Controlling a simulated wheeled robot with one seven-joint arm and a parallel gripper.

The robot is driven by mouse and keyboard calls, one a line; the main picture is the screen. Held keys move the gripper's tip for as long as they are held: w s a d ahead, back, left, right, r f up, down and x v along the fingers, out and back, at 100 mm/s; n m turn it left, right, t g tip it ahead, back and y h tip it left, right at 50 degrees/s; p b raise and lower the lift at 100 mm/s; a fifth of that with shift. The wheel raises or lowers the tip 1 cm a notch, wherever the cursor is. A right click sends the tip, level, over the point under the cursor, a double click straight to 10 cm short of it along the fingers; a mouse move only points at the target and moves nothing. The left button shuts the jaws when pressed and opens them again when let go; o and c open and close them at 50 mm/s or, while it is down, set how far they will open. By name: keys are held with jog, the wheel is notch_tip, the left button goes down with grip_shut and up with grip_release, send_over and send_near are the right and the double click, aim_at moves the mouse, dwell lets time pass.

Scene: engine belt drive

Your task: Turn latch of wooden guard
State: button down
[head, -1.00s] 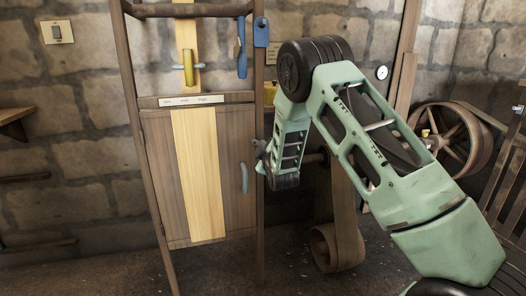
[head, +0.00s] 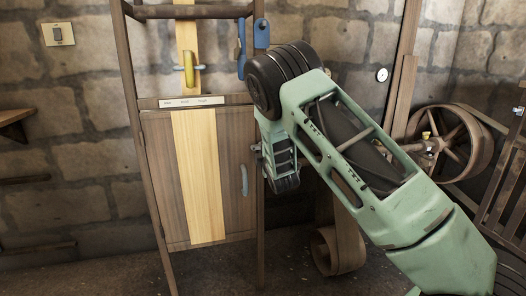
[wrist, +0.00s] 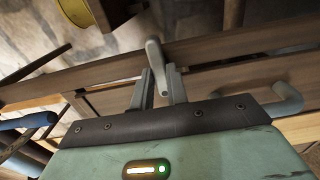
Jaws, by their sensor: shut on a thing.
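The wooden guard (head: 225,170) is a brown panel with a pale vertical stripe in a wooden frame, and it looks closed. Its curved grey handle (head: 244,180) is near the right edge and also shows in the wrist view (wrist: 287,98). The latch (wrist: 154,54) is a small grey lever at the guard's edge in the wrist view. My gripper (wrist: 159,82) is shut on the latch, with one finger on each side of it. In the head view my gripper (head: 258,150) is at the frame's right post, and the latch is hidden there.
A yellow-handled lever (head: 188,68) and a blue handle (head: 241,55) sit above the guard. A large wheel (head: 455,145) stands at the right, and a wide belt (head: 340,248) hangs behind my arm. The floor before the guard looks clear.

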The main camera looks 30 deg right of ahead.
dwell(0.3)
jog(key=c, duration=1.4)
grip_release()
jog(key=shift+s, duration=0.1)
jog(key=v, duration=1.7)
jog(key=shift+s+r+p, duration=0.1)
jog(key=shift+s+p, duration=0.05)
jog(key=shift+p, duration=0.2)
